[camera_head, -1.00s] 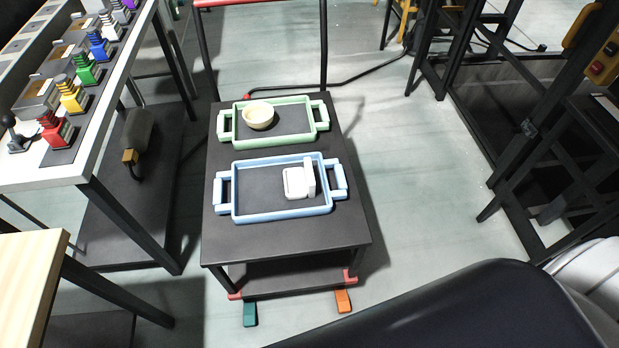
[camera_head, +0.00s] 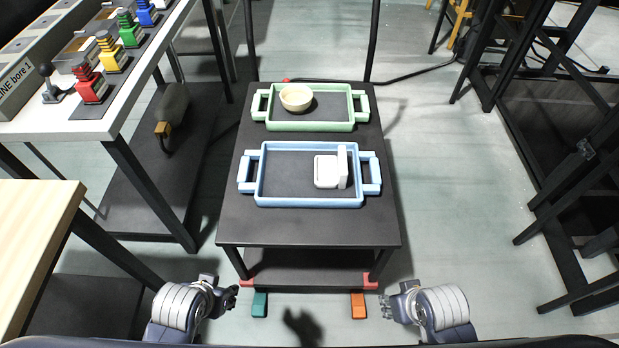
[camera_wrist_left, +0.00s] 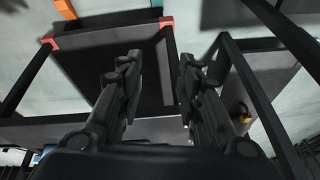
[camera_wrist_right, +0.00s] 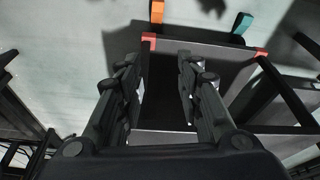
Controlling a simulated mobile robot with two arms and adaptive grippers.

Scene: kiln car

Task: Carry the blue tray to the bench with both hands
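The blue tray (camera_head: 310,204) lies flat on the near part of the dark cart top (camera_head: 310,228), with a handle at its left end and one at its right end. A white block-like object (camera_head: 328,171) with an upright part sits in its right half. My left gripper (camera_head: 232,296) is low in front of the cart's left side, apart from the tray. My right gripper (camera_head: 386,303) is low in front of the cart's right side, also apart. In the left wrist view, the left fingers (camera_wrist_left: 158,75) are spread and empty. In the right wrist view, the right fingers (camera_wrist_right: 156,75) are spread and empty.
A green tray (camera_head: 310,126) with a cream bowl (camera_head: 296,97) lies behind the blue tray. A workbench (camera_head: 95,125) with coloured pieces stands left, a wooden table (camera_head: 30,235) at near left. Dark metal frames stand right. Floor right of the cart is clear.

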